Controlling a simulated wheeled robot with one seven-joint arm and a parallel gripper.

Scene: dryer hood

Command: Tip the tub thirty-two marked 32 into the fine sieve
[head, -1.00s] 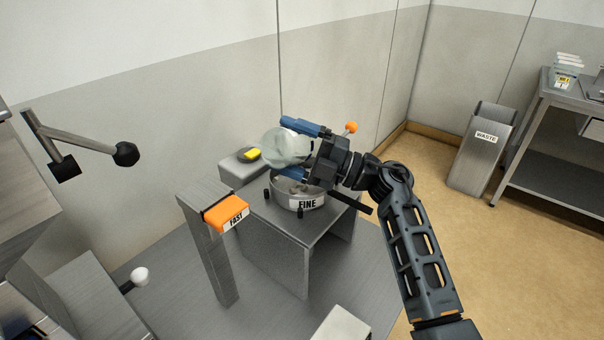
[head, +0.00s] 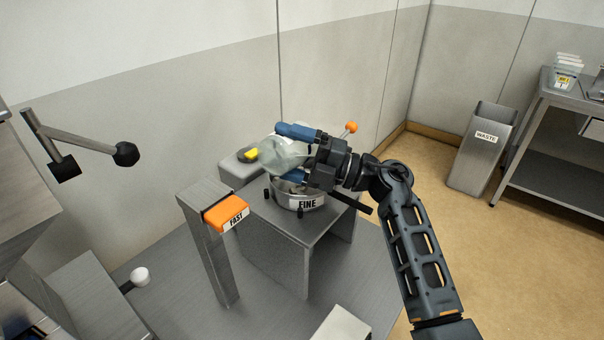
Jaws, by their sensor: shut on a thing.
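My gripper (head: 295,154) is shut on a translucent pale tub (head: 283,157), one blue finger on its far side and one on its near side. The tub is tilted and held above the sieve. I cannot read any number on it, and cannot tell what is inside. The fine sieve (head: 289,199) is a round metal pan labelled FINE, standing on a grey metal stand. The gripper and tub hide part of its opening.
An orange block labelled FAST (head: 226,214) tops a post left of the stand (head: 290,245). A yellow button (head: 251,154) and an orange knob (head: 351,127) are near the sieve. A WASTE bin (head: 482,147) and a bench (head: 560,150) with stacked tubs (head: 566,72) stand right.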

